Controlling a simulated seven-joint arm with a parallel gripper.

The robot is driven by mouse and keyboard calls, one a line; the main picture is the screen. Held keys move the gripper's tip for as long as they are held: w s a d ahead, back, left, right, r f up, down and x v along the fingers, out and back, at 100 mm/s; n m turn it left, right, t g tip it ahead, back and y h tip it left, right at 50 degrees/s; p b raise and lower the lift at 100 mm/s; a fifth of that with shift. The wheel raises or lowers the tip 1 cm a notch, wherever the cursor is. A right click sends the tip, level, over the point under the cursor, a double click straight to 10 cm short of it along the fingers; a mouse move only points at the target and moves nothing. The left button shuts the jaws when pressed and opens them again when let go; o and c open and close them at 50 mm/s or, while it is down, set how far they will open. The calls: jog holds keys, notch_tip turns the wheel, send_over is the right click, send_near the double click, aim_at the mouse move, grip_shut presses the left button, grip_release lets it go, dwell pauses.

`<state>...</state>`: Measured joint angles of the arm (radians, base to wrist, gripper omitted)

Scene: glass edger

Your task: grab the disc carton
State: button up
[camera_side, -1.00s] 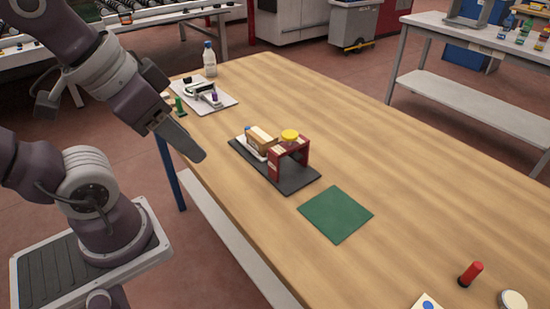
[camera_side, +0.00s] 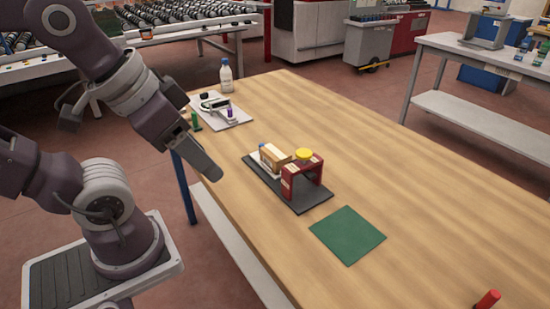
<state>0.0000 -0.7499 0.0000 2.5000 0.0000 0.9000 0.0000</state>
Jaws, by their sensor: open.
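A small tan carton (camera_side: 274,157), which looks like the disc carton, stands on a dark grey board (camera_side: 312,202) on the wooden table. It is just left of a red bracket-like stand (camera_side: 303,178) and partly overlaps it in this view. A yellow-lidded jar (camera_side: 304,155) shows at the top of the stand. My gripper (camera_side: 214,174) is to the left of the board, above the table's left edge and apart from the carton. It is open and holds nothing that I can see; its fingers show edge-on.
A green mat (camera_side: 347,235) lies in front of the board. A white tray (camera_side: 235,121) with small tools, a green bottle (camera_side: 196,122) and a clear bottle (camera_side: 226,76) are at the far left. The table's right side is clear.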

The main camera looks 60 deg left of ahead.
jog(key=o, duration=0.6)
jog(key=shift+o, duration=0.2)
jog(key=w+a+f+t+y, duration=0.15)
jog(key=w+a+f, duration=0.25)
jog(key=w+a, duration=0.55)
jog(key=w+a+f+t+y, duration=0.15)
jog(key=w+a+f, duration=0.25)
jog(key=w+a, duration=0.55)
jog(key=w+a+f+m+t+h, duration=0.1)
jog(key=w+a+f, duration=0.35)
jog(key=f, duration=0.45)
jog(key=t+h, duration=0.2)
jog(key=t, duration=0.1)
send_near(283, 153)
jog(key=shift+s+a+f+n, duration=0.15)
jog(key=shift+a+f+n, duration=0.05)
jog(key=shift+a+f, duration=0.3)
jog(key=shift+s+a+f+n, duration=0.2)
jog(key=shift+a+f, duration=0.2)
jog(key=shift+f, duration=0.1)
jog(key=shift+s+f+t, duration=0.1)
jog(key=shift+s+t, duration=0.05)
jog(key=shift+t, duration=0.25)
jog(key=x, duration=1.2)
jog(key=shift+r, duration=0.35)
